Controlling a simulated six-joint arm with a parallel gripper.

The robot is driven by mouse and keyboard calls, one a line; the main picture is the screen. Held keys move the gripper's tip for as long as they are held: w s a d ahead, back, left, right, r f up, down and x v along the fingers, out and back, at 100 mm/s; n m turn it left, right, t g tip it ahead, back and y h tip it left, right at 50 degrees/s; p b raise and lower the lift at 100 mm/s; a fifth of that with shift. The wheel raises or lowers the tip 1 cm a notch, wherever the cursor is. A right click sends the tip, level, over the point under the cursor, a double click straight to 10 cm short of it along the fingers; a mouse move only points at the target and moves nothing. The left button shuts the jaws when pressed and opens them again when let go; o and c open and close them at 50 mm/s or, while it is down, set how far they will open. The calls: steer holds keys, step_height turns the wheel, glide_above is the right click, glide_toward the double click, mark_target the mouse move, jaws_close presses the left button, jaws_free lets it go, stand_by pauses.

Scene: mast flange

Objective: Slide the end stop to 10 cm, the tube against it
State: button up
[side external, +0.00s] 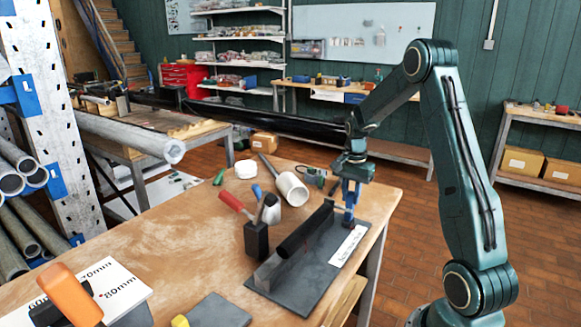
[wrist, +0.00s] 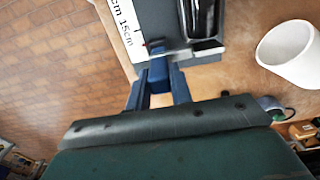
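The jig's grey base plate (side external: 310,268) lies on the wooden table, with a black tube (side external: 303,231) along it. The tube also shows in the wrist view (wrist: 203,18). A white scale strip (side external: 348,246) lies beside it; "15cm" is readable on it in the wrist view (wrist: 122,22). The grey end stop (wrist: 182,52) crosses the far end of the jig, near the tube's end; whether they touch is unclear. My gripper (side external: 350,208) points down there. In the wrist view its blue fingers (wrist: 159,82) close on both sides of the end stop's blue block (wrist: 158,76).
A white cup (side external: 291,188) lies just beyond the jig. A white card (side external: 100,290) marked in mm and an orange-handled object (side external: 75,292) lie at the front left. The table's right edge is near the jig.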

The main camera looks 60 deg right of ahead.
jaws_close()
steer(key=a, duration=0.7)
steer(key=shift+a, duration=0.3)
steer(key=o, duration=0.7)
jaws_free()
steer(key=shift+o, duration=0.2)
steer(key=shift+r, duration=0.15)
step_height(320, 180, up, 14)
steer(key=shift+f, duration=0.2)
